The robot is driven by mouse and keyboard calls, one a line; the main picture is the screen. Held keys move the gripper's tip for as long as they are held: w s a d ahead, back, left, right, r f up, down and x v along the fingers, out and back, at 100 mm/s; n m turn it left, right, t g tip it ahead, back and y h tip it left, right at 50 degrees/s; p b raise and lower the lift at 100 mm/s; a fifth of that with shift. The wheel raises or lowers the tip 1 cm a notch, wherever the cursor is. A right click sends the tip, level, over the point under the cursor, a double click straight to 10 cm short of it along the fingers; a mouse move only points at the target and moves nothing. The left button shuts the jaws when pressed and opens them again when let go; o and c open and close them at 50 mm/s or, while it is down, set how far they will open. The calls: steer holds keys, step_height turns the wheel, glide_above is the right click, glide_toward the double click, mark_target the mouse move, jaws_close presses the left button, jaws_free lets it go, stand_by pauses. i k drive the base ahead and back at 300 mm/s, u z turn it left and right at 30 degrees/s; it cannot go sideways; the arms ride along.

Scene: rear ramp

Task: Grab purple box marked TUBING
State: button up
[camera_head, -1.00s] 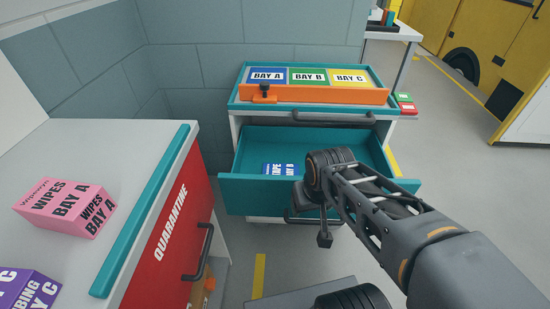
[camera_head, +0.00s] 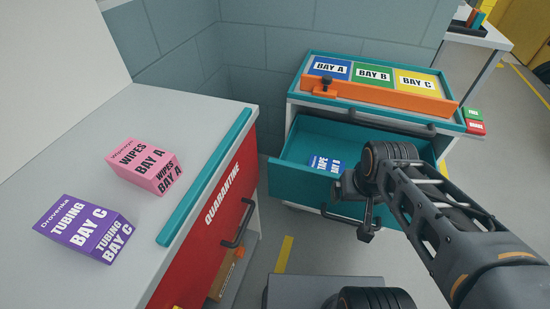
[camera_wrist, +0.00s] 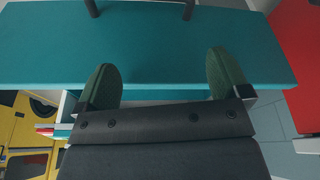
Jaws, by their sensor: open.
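The purple box (camera_head: 84,229) is marked TUBING and BAY C. It lies on the grey top of the quarantine cabinet, at the lower left of the head view. The wrist view does not show it. My gripper (camera_head: 348,188) is well to the right of it, in front of the open teal drawer. In the wrist view, the two green fingertips of my gripper (camera_wrist: 164,80) stand wide apart with nothing between them. The teal drawer front (camera_wrist: 150,45) spans the view beyond them.
A pink WIPES box (camera_head: 145,166) lies behind the purple box. The quarantine cabinet (camera_head: 215,215) has a raised teal edge strip (camera_head: 207,177). The open drawer (camera_head: 300,185) holds a blue TAPE box (camera_head: 324,164). An orange-fronted tray (camera_head: 375,97) tops the drawer unit.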

mark_target(97, 233)
steer(key=z, duration=0.25)
steer(key=k, duration=1.15)
steer(key=u, duration=1.95)
